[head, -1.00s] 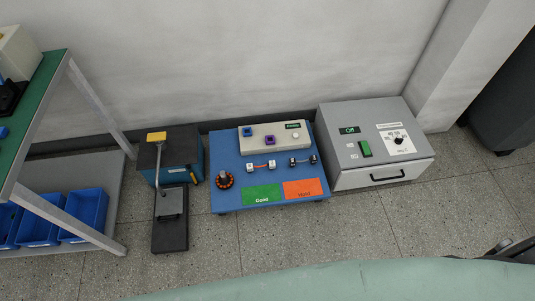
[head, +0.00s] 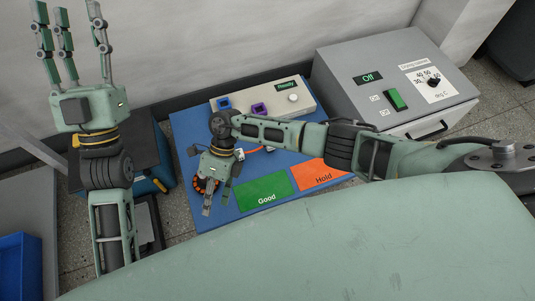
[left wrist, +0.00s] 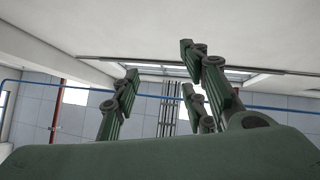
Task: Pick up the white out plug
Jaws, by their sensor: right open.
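A short orange cable (head: 256,149) with a white plug (head: 239,154) at its left end lies on the blue board (head: 185,122). The arm partly covers the cable's right end. My right gripper (head: 216,196) is open and points down over the board's left part, just left of the white plug and over the motor with the orange ring (head: 203,186). I see nothing between its fingers. My left gripper (head: 72,30) is raised at the left, fingers up, spread and empty. Its fingers also show in the left wrist view (left wrist: 165,90) against the ceiling.
A green Good mat (head: 263,191) and an orange Hold mat (head: 322,173) lie at the board's front. A cream tester box (head: 275,102) stands at its back. A grey heater box (head: 350,58) is at right. A blue bin (head: 18,270) is at lower left.

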